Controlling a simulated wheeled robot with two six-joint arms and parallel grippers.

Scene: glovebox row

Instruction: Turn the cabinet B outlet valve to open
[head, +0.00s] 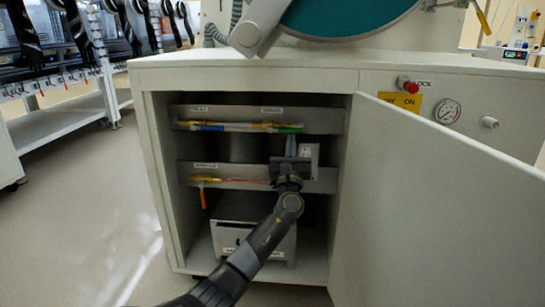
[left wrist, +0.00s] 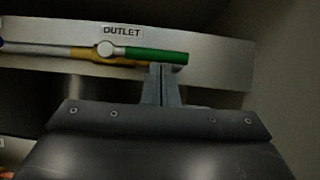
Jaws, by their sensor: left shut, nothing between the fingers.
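The outlet valve has a green lever (head: 290,129) on the right of the upper rail inside the open cabinet, below a label reading OUTLET (left wrist: 122,32). In the left wrist view the green lever (left wrist: 155,55) lies roughly level, in line with the pipe, its pivot at its left end on a yellow body (left wrist: 112,53). My left gripper (head: 291,146) reaches into the cabinet from below, pointing up. Its fingers (left wrist: 160,82) are shut and empty, with tips just below the lever's right part. Whether they touch it I cannot tell. My right gripper is not in view.
A blue lever (head: 208,127) sits left on the upper rail. An orange lever (head: 203,197) hangs down from the lower rail (head: 232,186). A white box (head: 225,237) stands on the cabinet floor. The open door (head: 440,210) blocks the right side; floor at left is clear.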

